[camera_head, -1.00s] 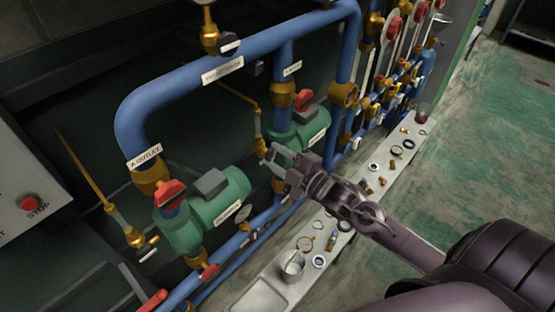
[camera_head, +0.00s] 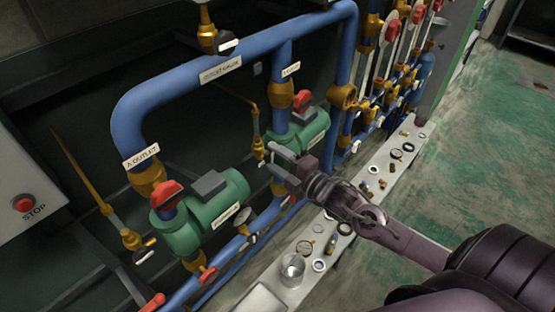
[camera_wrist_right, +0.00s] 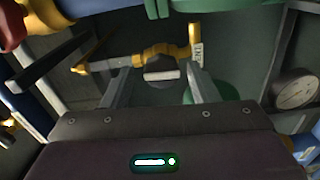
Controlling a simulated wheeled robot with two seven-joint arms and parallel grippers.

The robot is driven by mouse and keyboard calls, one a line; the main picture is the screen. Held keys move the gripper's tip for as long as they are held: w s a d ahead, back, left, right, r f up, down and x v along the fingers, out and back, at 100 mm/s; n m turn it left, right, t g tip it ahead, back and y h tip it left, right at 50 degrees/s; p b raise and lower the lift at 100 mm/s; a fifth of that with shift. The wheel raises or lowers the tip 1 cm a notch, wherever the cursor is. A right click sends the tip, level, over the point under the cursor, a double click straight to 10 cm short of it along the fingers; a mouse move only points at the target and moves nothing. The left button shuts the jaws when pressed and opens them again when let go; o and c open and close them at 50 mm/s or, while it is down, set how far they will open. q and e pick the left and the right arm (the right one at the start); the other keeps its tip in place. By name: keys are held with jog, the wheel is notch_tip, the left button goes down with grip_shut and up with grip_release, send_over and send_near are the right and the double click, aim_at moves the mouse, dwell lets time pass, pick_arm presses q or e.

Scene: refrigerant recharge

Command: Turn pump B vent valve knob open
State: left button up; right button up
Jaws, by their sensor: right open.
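Pump B (camera_head: 308,132) is the green pump at the middle of the head view, with a red cap on its pipe. Its vent valve is brass, on a thin pipe beside the pump. In the right wrist view the vent valve knob (camera_wrist_right: 162,73) is a dark round knob with a white bar, below the brass valve body. My right gripper (camera_head: 272,156) is at the valve beside pump B. In the wrist view its two fingers (camera_wrist_right: 155,80) are apart, one on each side of the knob. I cannot tell whether they touch it. My left gripper is not in view.
Pump A (camera_head: 210,215) stands at the lower left. Blue pipes (camera_head: 230,60) run around both pumps. A gauge (camera_wrist_right: 295,90) is right of my fingers in the wrist view. A narrow bench (camera_head: 340,240) holds a metal cup (camera_head: 292,268) and several small parts. The green floor at right is clear.

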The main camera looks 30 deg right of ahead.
jog(key=shift+s, duration=0.1)
jog(key=shift+s+d+p, duration=0.15)
jog(key=shift+s+p, duration=0.15)
jog(key=shift+p, duration=0.1)
jog(key=p+v, duration=0.3)
jog(key=v, duration=0.3)
